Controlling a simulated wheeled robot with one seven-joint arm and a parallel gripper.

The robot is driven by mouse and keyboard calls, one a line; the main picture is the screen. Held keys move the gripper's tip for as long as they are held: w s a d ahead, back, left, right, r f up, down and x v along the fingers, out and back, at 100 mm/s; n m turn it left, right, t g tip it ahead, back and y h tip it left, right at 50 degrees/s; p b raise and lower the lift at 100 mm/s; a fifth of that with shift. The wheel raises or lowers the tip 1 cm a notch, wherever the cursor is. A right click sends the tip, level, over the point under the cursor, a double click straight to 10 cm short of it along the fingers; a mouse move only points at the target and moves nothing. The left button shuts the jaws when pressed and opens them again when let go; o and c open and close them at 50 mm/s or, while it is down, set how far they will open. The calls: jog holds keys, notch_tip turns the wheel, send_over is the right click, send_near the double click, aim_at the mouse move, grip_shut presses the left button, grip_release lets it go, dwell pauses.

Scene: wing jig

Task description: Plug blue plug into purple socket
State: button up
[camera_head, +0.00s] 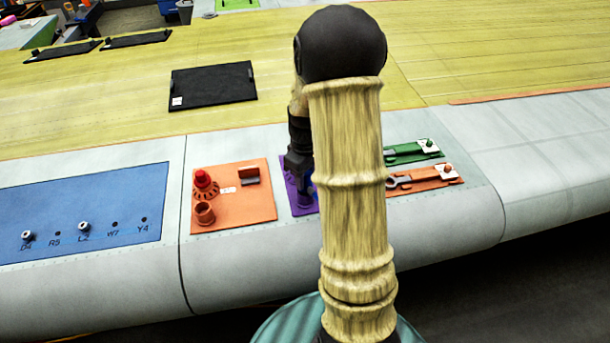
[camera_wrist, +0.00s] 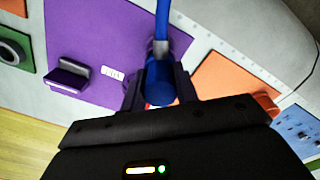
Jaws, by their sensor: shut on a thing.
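My gripper (camera_wrist: 160,94) is shut on the blue plug (camera_wrist: 160,78), whose blue cable runs up out of the wrist view. The purple panel (camera_wrist: 100,38) lies beneath and to the left of the plug in that view. The socket opening cannot be made out; the plug and fingers cover that part of the panel. I cannot tell whether the plug touches the panel. In the head view my gripper (camera_head: 298,168) is over the purple panel (camera_head: 303,204), partly hidden behind my arm, with a bit of blue showing beside it.
An orange panel (camera_head: 250,206) with a red-topped part and a round socket lies left of the purple one. Green (camera_head: 408,154) and orange (camera_head: 430,182) tool panels lie to the right. A blue panel (camera_head: 80,210) with several labelled holes lies far left. A small purple block (camera_wrist: 68,78) stands on the purple panel.

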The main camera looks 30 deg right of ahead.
jog(key=shift+f+b, duration=0.3)
jog(key=shift+f, duration=0.2)
jog(key=o, duration=1)
notch_tip(320, 180, up, 18)
jog(key=b, duration=0.3)
jog(key=shift+f, duration=0.25)
dwell(0.3)
jog(key=s+a+f+m+t, duration=0.1)
jog(key=s+a+f, duration=0.3)
jog(key=f, duration=0.1)
jog(key=s+a+f+m, duration=0.2)
jog(key=s+a+f, duration=0.2)
jog(key=a, duration=0.1)
jog(key=s+a+f+m+t, duration=0.1)
jog(key=s+a+f, duration=0.3)
jog(key=f, duration=0.1)
jog(key=shift+s+a+f+m+t+b, duration=0.2)
jog(key=shift+a+f+m+t+b, duration=0.1)
jog(key=shift+f+m+b, duration=0.1)
